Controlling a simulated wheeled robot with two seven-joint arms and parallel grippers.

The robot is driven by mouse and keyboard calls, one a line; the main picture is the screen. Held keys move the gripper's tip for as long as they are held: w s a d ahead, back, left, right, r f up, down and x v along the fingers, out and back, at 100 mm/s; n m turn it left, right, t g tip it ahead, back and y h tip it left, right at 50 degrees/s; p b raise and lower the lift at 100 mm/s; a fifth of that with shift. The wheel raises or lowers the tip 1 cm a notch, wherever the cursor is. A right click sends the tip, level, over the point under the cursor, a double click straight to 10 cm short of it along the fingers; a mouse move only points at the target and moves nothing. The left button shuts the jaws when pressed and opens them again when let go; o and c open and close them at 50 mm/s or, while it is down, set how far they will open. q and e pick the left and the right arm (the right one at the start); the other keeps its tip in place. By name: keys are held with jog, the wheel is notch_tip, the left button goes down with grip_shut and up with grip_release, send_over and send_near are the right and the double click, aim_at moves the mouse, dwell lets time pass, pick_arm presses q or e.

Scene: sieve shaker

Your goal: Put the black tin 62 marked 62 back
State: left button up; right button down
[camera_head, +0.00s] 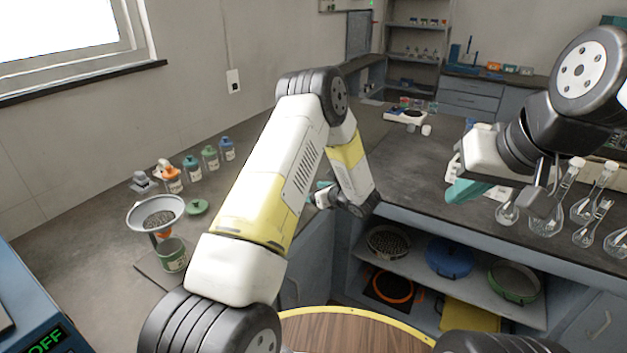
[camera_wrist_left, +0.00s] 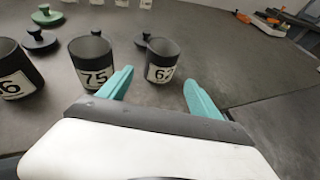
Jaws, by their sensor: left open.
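In the left wrist view, the black tin 62 (camera_wrist_left: 162,62) stands upright on the dark bench, with a white label that reads 62. My left gripper (camera_wrist_left: 157,84) is open, its two teal fingers pointing toward this tin. The tin shows in the gap between the fingertips; I cannot tell if it is inside their reach. In the head view my left gripper (camera_head: 322,192) is mostly hidden by my left arm, and I cannot make out the tin there. My right gripper (camera_head: 470,188) is over the right-hand bench; its finger gap is not clear.
Black tin 75 (camera_wrist_left: 96,62) stands close left of tin 62, with another black tin (camera_wrist_left: 18,75) further left. A black lid (camera_wrist_left: 144,38) and a green lid (camera_wrist_left: 40,38) lie behind. Glass flasks (camera_head: 545,215) stand near my right gripper. Sieves (camera_head: 388,242) fill the shelf below.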

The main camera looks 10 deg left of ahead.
pick_arm(q)
jog(key=shift+v, duration=1.25)
jog(key=shift+s+r, duration=0.15)
jog(key=shift+r, duration=0.15)
jog(key=s+a+r+n+g+h, duration=0.1)
jog(key=s+a+r+n+g, duration=0.2)
jog(key=s+a+r+n, duration=0.35)
jog(key=s+a+r+n+g+h, duration=0.1)
jog(key=s+a+r+n+g, duration=0.25)
jog(key=s+r+n, duration=0.6)
jog(key=s+d+r+n+t+h, duration=0.1)
jog(key=s+d+r+n+h, duration=0.4)
jog(key=s, duration=0.5)
jog(key=s+d+r+n+t+h, duration=0.2)
jog(key=s+d+r+n+h, duration=0.2)
jog(key=s+r, duration=0.4)
jog(key=shift+s+d+n+h, duration=0.4)
jog(key=shift+s+d+h, duration=0.25)
jog(key=shift+s, duration=0.6)
jog(key=shift+t, duration=0.25)
